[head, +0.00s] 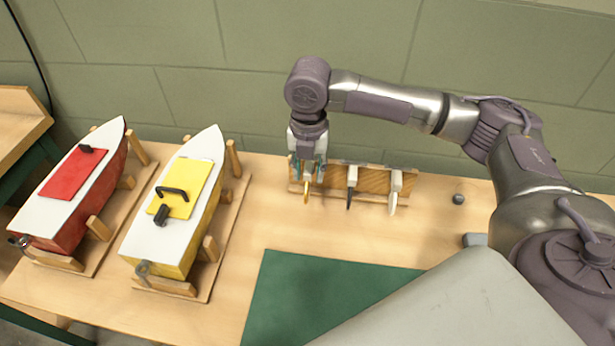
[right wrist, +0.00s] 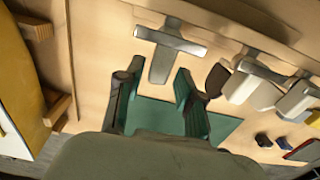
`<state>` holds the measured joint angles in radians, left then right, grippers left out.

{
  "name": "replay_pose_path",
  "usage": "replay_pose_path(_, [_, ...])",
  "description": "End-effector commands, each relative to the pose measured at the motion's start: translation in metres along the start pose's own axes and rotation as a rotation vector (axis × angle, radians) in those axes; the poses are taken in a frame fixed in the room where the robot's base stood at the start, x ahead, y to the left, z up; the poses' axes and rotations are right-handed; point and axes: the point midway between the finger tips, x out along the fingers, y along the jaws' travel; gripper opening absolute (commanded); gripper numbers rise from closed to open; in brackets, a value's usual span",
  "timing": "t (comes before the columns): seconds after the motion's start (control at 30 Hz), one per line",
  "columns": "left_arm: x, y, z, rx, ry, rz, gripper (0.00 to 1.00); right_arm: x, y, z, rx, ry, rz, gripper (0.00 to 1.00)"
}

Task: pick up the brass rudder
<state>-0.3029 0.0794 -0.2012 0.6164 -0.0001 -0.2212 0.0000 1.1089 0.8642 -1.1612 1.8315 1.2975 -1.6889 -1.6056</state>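The brass rudder (head: 306,192) shows as a small golden tip just below my right gripper (head: 307,176), at the left end of the wooden rack (head: 372,180). The gripper points down and hides its upper part. My left gripper is not in view.
A dark rudder (head: 349,200) and a white rudder (head: 393,202) hang to the right on the rack. A yellow boat (head: 180,262) and a red boat (head: 68,235) stand on cradles at left. A green mat (head: 300,290) lies in front. A dark knob (head: 458,199) sits at right.

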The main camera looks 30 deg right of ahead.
Motion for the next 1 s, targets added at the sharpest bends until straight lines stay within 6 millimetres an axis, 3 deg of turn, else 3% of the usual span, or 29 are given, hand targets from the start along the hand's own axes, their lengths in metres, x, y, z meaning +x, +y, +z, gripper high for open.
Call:
replay_pose_path(0.33, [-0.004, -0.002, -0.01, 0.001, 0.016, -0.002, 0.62, 0.046, 0.002, 0.0, 0.0, 0.002, -0.003, 0.38])
replay_pose_path(0.63, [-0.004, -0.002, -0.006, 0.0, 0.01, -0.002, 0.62, 0.051, 0.002, 0.001, -0.001, 0.0, -0.001, 0.38])
replay_pose_path(0.87, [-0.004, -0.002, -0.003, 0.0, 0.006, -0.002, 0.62, 0.051, 0.002, 0.001, -0.001, 0.0, -0.001, 0.01])
replay_pose_path(1.0, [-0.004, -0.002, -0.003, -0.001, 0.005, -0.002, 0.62, 0.051, 0.002, 0.001, -0.001, 0.0, -0.001, 0.0])
